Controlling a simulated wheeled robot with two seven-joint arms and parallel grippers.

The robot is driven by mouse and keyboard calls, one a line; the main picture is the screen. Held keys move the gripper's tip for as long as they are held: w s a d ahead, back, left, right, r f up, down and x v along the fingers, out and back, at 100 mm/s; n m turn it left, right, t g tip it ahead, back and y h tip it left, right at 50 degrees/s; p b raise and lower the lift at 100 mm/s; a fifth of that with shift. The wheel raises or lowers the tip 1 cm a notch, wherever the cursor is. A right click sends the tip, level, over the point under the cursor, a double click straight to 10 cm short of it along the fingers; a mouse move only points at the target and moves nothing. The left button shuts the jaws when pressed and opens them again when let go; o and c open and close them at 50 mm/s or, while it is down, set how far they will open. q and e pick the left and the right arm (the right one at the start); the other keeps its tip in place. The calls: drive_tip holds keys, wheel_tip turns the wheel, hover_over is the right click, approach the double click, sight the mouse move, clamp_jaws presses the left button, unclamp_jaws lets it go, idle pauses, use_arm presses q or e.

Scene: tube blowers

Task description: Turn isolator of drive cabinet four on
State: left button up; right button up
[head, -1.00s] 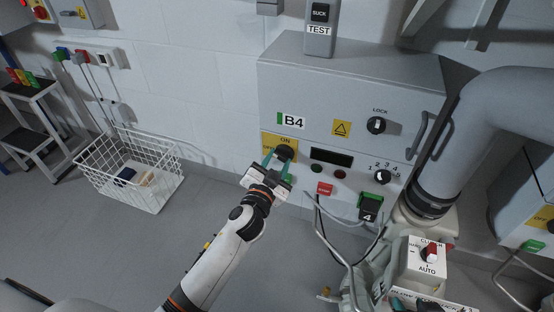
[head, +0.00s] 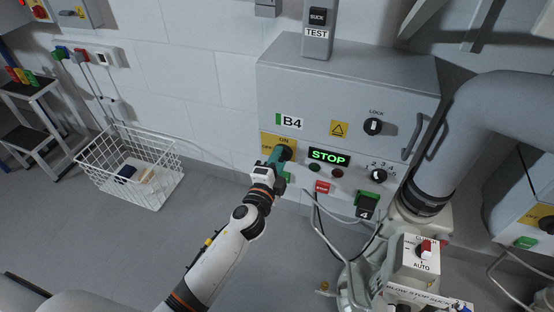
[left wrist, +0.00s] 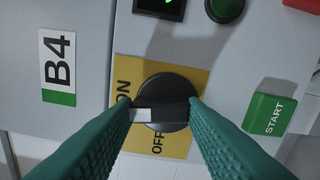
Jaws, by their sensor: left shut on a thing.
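The grey drive cabinet B4 (head: 350,95) stands against the wall, with a plug marked 4 (head: 366,208) below its front. Its isolator is a round black knob (left wrist: 165,88) on a yellow ON/OFF plate (left wrist: 180,66); the knob (head: 287,150) also shows in the head view. My left gripper (left wrist: 163,112) is shut on the knob's grip bar, with one green finger on each side. The bar's white mark is at its left end in the left wrist view, on the ON side. The cabinet's display (head: 329,157) glows green with STOP. My right gripper is not in view.
A LOCK knob (head: 373,127), a numbered selector (head: 379,174) and a red button (head: 322,187) are on the cabinet. The green START button (left wrist: 268,114) is close beside my fingers. A white wire basket (head: 130,165) stands on the floor at left.

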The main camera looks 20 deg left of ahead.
use_arm(q)
drive_tip(key=shift+m, duration=0.9)
drive_tip(key=shift+d+f, duration=0.1)
drive_tip(key=o, duration=1)
drive_tip(key=s, duration=1.2)
drive_tip(key=shift+a, duration=0.25)
